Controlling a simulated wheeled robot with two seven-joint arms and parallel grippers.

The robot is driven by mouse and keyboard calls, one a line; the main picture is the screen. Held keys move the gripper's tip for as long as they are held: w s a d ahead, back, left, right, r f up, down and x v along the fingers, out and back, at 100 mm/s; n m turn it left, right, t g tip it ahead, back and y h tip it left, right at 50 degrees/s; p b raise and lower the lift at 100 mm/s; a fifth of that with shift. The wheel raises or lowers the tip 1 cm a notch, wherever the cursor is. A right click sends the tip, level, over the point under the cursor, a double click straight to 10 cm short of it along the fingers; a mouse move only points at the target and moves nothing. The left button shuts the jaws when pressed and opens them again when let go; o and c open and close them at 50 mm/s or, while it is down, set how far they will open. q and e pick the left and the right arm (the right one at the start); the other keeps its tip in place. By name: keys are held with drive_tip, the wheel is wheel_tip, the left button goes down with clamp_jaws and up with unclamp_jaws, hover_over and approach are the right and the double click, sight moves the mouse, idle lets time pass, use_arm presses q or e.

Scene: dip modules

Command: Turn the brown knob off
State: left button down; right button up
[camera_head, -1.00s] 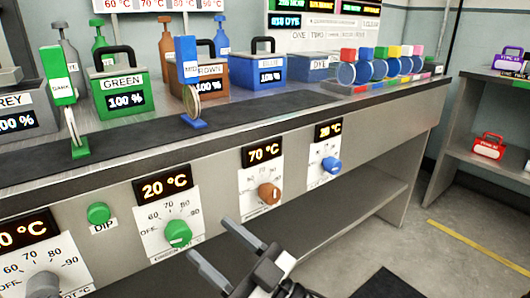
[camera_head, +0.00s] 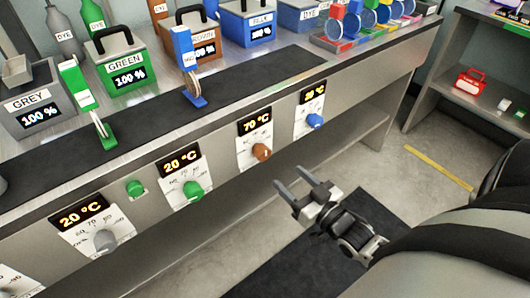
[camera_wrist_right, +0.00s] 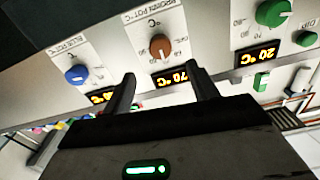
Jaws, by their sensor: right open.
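The brown knob (camera_head: 261,151) sits on a white dial plate on the bench's front panel, under a display reading 70 °C (camera_head: 254,125). In the right wrist view the brown knob (camera_wrist_right: 160,47) shows upside down, beyond and between the two fingers. My right gripper (camera_head: 293,178) is open and empty, in front of the panel, to the right of and below the brown knob, apart from it. The fingers of my right gripper (camera_wrist_right: 160,82) also show in the wrist view. My left gripper is not in view.
The blue knob (camera_head: 315,121) is to the right of the brown one; the green knob (camera_head: 194,190) and grey knob (camera_head: 104,240) are to its left. A green button (camera_head: 134,187) is between those two. The bench top (camera_head: 260,85) overhangs the panel. Open floor (camera_head: 415,190) lies to the right.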

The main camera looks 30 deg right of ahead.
sight(266, 156)
drive_tip(key=w, duration=0.7)
drive_tip(key=w+a, duration=0.1)
drive_tip(key=w, duration=0.3)
drive_tip(key=shift+b, duration=0.35)
drive_tip(key=shift+s, duration=0.1)
drive_tip(key=c, duration=1)
